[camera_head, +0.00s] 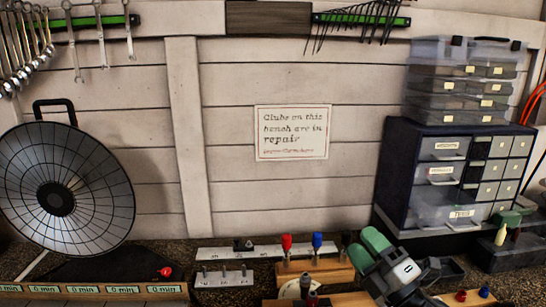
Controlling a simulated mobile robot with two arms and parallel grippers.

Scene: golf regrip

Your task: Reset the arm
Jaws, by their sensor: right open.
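My right gripper (366,248) is at the lower right of the head view, low over the bench. Its two fingers have green tips, stand apart and point up and to the left. I see nothing held between them. The dark and grey gripper body and wrist run down toward the bottom edge. They hide part of the bench behind them. My left gripper does not show.
A wooden block with a red-topped tool (286,243) and a blue-topped tool (317,241) stands just left of the gripper. A drawer cabinet (398,165) stands behind right, a round fan-like heater (98,180) at left. A sign (292,148) hangs on the wall.

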